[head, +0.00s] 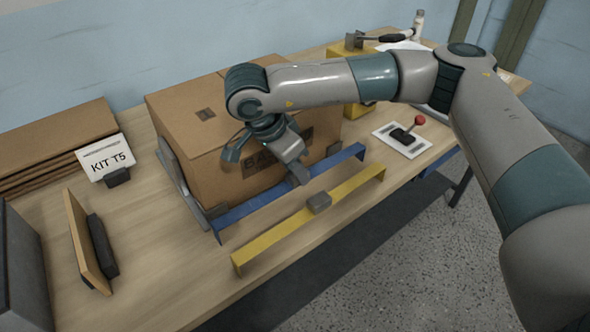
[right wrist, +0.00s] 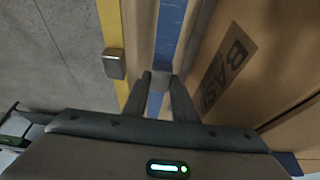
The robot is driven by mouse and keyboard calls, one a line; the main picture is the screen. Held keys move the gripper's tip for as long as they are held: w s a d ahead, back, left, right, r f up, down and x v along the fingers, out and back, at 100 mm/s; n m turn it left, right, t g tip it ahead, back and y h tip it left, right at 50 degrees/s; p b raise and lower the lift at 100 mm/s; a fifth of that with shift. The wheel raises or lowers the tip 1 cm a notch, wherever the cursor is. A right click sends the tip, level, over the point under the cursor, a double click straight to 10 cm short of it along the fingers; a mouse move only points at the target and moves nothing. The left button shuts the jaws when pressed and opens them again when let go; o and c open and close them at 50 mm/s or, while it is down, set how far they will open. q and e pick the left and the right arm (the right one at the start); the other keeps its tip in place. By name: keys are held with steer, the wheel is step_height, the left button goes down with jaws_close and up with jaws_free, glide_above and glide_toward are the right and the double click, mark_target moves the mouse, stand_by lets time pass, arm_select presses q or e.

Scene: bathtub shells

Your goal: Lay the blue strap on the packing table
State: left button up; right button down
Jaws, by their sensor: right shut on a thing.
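The blue strap (head: 262,199) is a flat bar with bent-down ends, running along the front of the cardboard box (head: 215,165). My right gripper (head: 298,178) comes down over its middle, shut on the strap's grey grip block. In the right wrist view, the fingers sit either side of that block (right wrist: 161,80), and the blue strap (right wrist: 170,35) runs on beyond it. I cannot tell whether the strap's ends touch the packing table (head: 150,260). My left gripper is not in view.
A yellow strap (head: 275,240) with a grey block stands parallel, nearer the table's front edge. Grey brackets flank the box. A KIT T5 sign (head: 106,160), a wooden plate with a black handle (head: 88,240) and a red-knobbed lever (head: 408,132) stand around.

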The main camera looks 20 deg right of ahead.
steer(key=shift+f, duration=0.6)
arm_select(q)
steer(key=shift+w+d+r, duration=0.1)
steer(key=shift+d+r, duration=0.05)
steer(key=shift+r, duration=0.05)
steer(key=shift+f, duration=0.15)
arm_select(e)
steer(key=shift+f, duration=0.15)
steer(key=c, duration=1.5)
jaws_free()
steer(key=shift+o, duration=0.2)
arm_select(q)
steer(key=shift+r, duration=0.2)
arm_select(e)
steer(key=shift+r, duration=0.3)
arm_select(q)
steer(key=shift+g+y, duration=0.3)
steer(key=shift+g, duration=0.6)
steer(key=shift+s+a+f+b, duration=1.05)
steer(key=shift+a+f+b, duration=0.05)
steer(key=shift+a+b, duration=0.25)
arm_select(e)
steer(key=v, duration=1.1)
steer(key=shift+a+r, duration=0.2)
steer(key=shift+r, duration=0.15)
